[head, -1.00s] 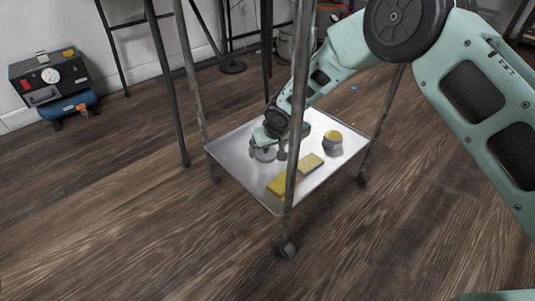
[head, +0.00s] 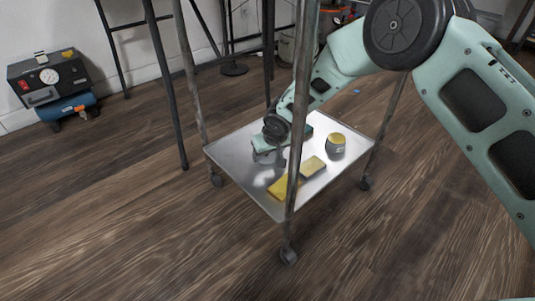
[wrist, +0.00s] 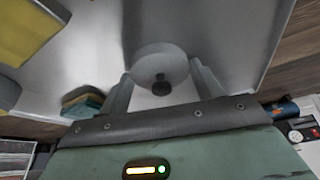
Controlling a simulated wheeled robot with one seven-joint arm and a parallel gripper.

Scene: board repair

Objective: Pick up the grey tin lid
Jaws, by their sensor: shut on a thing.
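The grey tin lid (wrist: 158,62) is a round pale disc with a dark knob, seen in the wrist view between my two fingers. My gripper (wrist: 162,88) is shut on it, one finger at each side. In the head view my gripper (head: 266,157) is low at the left part of the metal tray shelf (head: 232,160). The lid is hard to make out there, and I cannot tell whether it touches the shelf.
The cart's upright post (head: 298,110) stands in front of the shelf. A compressor (head: 48,88) sits by the wall.

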